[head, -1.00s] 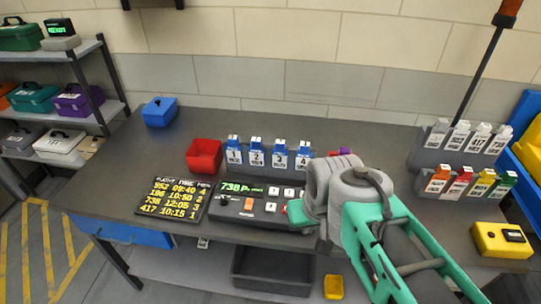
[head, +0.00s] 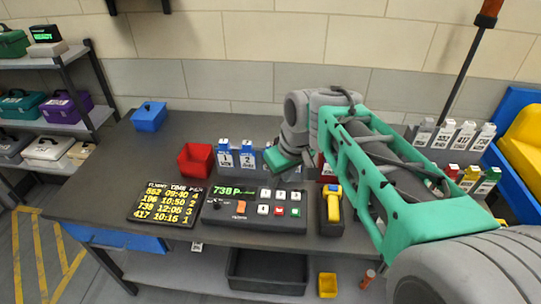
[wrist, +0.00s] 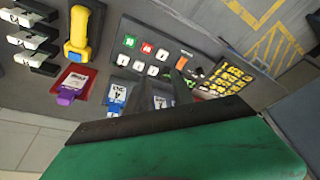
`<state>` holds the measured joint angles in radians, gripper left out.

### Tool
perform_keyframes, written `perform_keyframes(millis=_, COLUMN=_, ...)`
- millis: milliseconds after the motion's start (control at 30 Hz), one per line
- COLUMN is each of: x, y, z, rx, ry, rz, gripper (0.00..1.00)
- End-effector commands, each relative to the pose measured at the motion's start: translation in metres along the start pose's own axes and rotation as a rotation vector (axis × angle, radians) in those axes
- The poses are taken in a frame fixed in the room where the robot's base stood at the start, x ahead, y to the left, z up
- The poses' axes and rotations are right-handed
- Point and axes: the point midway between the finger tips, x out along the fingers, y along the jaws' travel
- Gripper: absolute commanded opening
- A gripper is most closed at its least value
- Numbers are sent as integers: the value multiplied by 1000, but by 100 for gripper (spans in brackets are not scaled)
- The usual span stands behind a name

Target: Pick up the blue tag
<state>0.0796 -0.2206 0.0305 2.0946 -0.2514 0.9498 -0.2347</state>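Several blue tags with white numbered labels stand upright in a grey rack at the middle of the table. In the head view, blue tag 1 (head: 225,156) and blue tag 2 (head: 247,158) show; my gripper and arm hide the rest of the row. In the wrist view, a blue tag marked 4 (wrist: 116,95) shows beside my fingers. My gripper (wrist: 163,88) points down over the rack, its two dark fingers apart. Part of another blue-and-white tag shows between or behind the fingers; I cannot tell which. No tag is visibly gripped.
A control box (head: 257,209) reading 738, a flight board (head: 167,204) and a yellow-black handheld device (head: 331,207) lie in front. A red bin (head: 196,159) and blue box (head: 149,116) stand left. A purple tag (wrist: 70,90) sits in a red holder near the rack.

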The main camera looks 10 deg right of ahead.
Motion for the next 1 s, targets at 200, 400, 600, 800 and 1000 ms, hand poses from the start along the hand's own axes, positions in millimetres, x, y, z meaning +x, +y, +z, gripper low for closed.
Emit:
perform_keyframes(millis=200, x=19, y=56, z=-108, rx=-379, ry=26, rz=-124, gripper=47)
perform_keyframes(millis=400, x=64, y=109, z=-153, rx=-709, ry=78, rz=-205, gripper=54)
perform_keyframes(millis=600, x=90, y=126, z=-160, rx=-848, ry=104, rz=-232, gripper=54)
perform_keyframes(millis=800, x=116, y=119, z=-160, rx=-851, ry=105, rz=-234, gripper=54)
perform_keyframes(millis=1000, x=148, y=110, z=-162, rx=-848, ry=103, rz=-235, gripper=54)
